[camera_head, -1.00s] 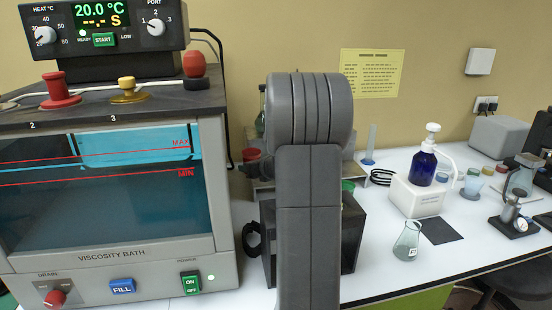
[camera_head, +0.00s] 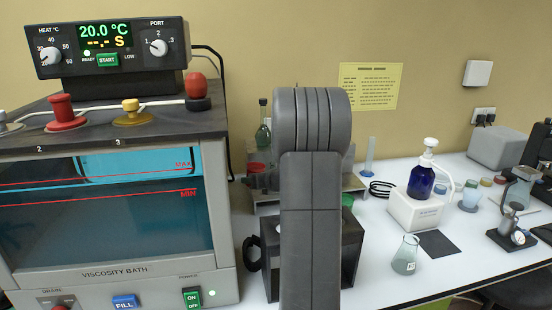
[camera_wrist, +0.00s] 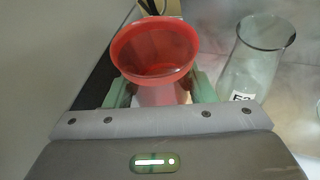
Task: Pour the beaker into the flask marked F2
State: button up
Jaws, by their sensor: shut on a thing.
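A red beaker (camera_wrist: 155,52) with a flared rim is held between the pale green fingers of my gripper (camera_wrist: 160,92) in the wrist view. It looks roughly upright; its contents are hard to make out. A clear glass flask (camera_wrist: 258,55) stands just right of the beaker, apart from it. Its label begins with F; the rest is partly hidden by my gripper housing. In the head view a small conical flask (camera_head: 405,258) with a label too small to read stands on the white bench. My gripper and the beaker are not clearly seen there, as my arm blocks the middle.
The viscosity bath (camera_head: 105,215) fills the left. A dark open box (camera_head: 352,238) stands behind my arm. A white block with a blue pump bottle (camera_head: 421,182) and a dark mat (camera_head: 438,243) lie near the flask. A microscope (camera_head: 540,150) is at far right.

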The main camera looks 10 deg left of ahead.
aim_at(263, 165)
jog(key=p, duration=0.1)
jog(key=r+m+p, duration=0.1)
jog(key=shift+w+d+r+g+p, duration=0.1)
jog(key=shift+w+d+g+p, duration=0.2)
jog(key=shift+w+g+p, duration=0.1)
jog(key=shift+m+g+y, duration=0.4)
jog(key=shift+m+y, duration=0.2)
jog(key=shift+m, duration=0.2)
jog(key=r+p, duration=0.3)
jog(key=p, duration=0.1)
jog(key=w+r+p, duration=0.1)
jog(key=r+p, duration=0.1)
jog(key=p, duration=0.1)
jog(key=shift+d+r, duration=0.3)
jog(key=shift+d, duration=0.1)
jog(key=shift+w+d+f, duration=0.1)
jog(key=shift+w+d+r+m+g+p, duration=0.3)
jog(key=shift+m+p, duration=0.2)
jog(key=shift+p, duration=0.3)
jog(key=shift+w+f+m+g+y+p, duration=0.1)
jog(key=shift+m+g+y+p, duration=0.4)
jog(key=shift+m+y+p, duration=0.4)
jog(key=shift+m, duration=0.3)
jog(key=shift+r+p, duration=0.35)
jog(key=shift+p, duration=0.35)
